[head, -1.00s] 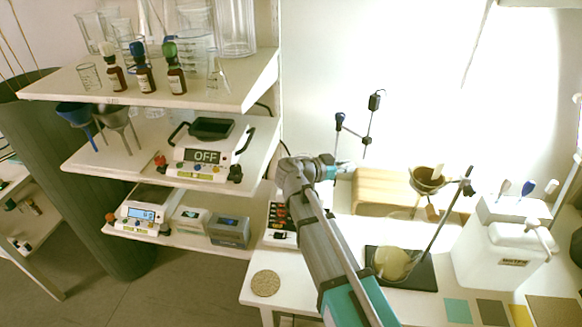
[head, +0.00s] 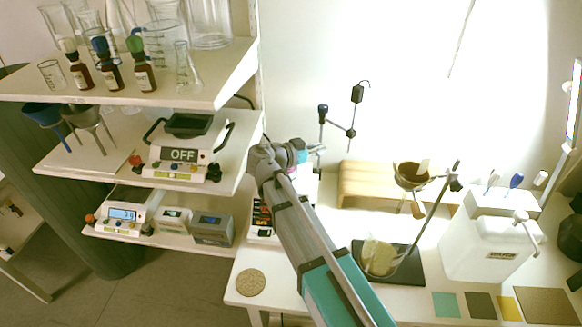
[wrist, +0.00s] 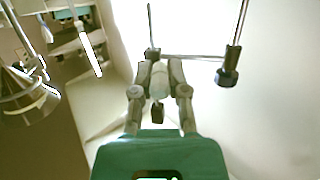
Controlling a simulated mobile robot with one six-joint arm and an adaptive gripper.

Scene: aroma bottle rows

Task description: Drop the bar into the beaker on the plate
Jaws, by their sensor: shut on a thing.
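My gripper (head: 318,150) is raised in front of the wall, above the left part of the table. In the wrist view my gripper (wrist: 159,85) is shut on a small pale, capsule-like piece (wrist: 159,76), which seems to be the bar. The bar is too small to make out in the head view. A glass beaker (head: 380,258) with pale yellowish contents stands on a dark flat plate (head: 412,270) on the table, below and to the right of my gripper. A second plate device with an OFF display (head: 184,155) stands on the middle shelf.
A stand with a rod (head: 437,215) rises beside the beaker. Shelves with bottles (head: 145,76) are at left.

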